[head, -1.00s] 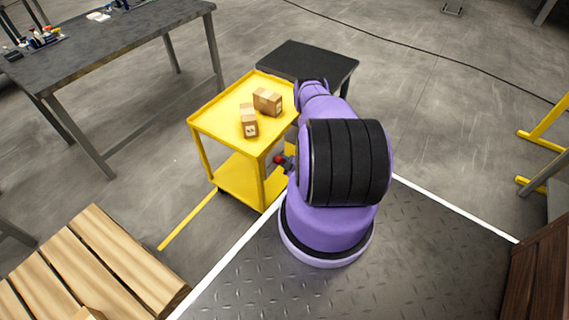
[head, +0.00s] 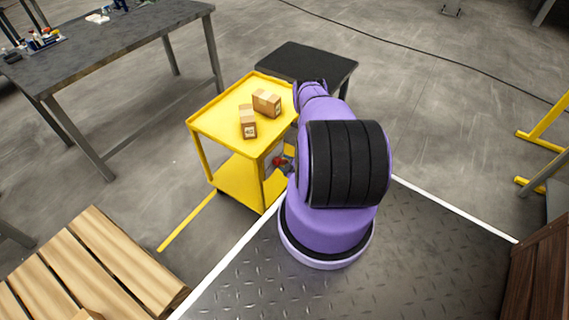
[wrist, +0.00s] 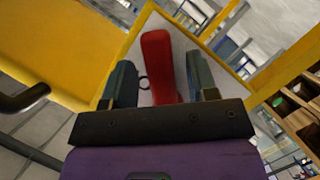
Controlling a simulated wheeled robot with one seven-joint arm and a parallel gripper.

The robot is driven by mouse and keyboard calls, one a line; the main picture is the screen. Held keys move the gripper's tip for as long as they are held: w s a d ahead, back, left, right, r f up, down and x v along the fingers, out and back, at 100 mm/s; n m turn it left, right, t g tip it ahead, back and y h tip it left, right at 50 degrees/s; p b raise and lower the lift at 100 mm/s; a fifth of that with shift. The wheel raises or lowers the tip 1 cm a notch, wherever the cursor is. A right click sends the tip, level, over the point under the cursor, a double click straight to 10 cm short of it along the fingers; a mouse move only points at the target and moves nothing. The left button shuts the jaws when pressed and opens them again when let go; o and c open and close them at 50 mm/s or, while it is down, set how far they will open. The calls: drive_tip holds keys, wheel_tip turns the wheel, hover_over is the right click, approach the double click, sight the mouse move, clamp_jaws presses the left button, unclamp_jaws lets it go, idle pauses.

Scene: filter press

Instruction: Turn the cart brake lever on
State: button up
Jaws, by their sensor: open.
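The red brake lever (wrist: 158,62) is in the middle of the wrist view, in front of a pale panel framed in yellow. My gripper (wrist: 161,75) is open, with one dark finger on each side of the lever. I cannot tell whether either finger touches it. In the head view the lever is a small red spot (head: 280,161) at the right side of the yellow cart (head: 215,121). My purple arm hides most of the gripper and part of the cart there.
Two cardboard boxes (head: 257,110) sit on the cart's top tray. A black table (head: 308,60) stands just behind the cart, and a grey workbench (head: 110,48) is at the upper left. A wooden pallet (head: 95,262) lies at the lower left. Open floor separates cart and workbench.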

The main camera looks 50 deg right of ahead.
drive_tip(key=v, duration=1)
drive_tip(key=shift+s, duration=0.15)
